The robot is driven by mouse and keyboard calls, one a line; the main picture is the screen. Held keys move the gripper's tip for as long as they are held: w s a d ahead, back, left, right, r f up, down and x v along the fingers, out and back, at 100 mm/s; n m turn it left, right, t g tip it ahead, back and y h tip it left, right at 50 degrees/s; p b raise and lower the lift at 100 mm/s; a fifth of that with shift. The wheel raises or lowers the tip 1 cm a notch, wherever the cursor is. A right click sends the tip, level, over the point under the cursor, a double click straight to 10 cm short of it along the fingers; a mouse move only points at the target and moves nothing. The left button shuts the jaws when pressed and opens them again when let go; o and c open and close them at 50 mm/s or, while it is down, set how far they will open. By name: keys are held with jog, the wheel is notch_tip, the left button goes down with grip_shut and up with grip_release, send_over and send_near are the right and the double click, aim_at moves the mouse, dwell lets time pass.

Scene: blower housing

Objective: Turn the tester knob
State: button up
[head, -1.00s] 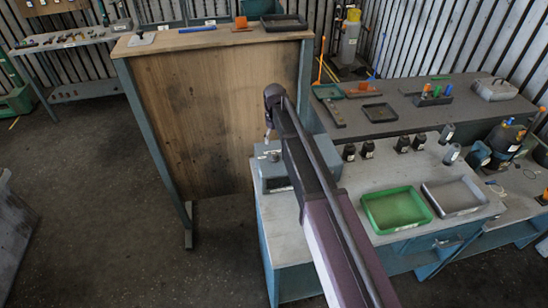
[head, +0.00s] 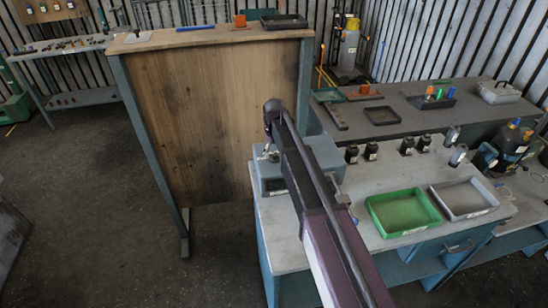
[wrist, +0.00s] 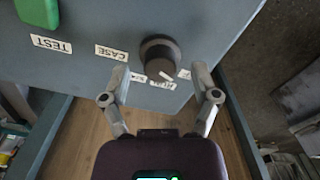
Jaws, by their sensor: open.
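The tester (head: 272,186) is a blue-grey box on the left end of the pale workbench, partly hidden by my arm. Its dark round knob (wrist: 160,57) shows in the wrist view on the grey-blue panel, with a pale pointer mark on its lower right edge. My gripper (wrist: 160,72) is open, with one finger on each side of the knob and gaps between them. In the head view my gripper (head: 270,151) is small at the tester. A green part (wrist: 38,12) sits at the panel's upper left, above a TEST label (wrist: 52,45); a CASE label (wrist: 112,52) is nearer the knob.
A green tray (head: 402,212) and a grey tray (head: 464,198) lie on the workbench to the right. Several dark bottles (head: 371,151) stand behind them. A tall wooden panel (head: 190,125) stands left of and behind the tester.

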jog(key=shift+f, duration=0.35)
grip_shut()
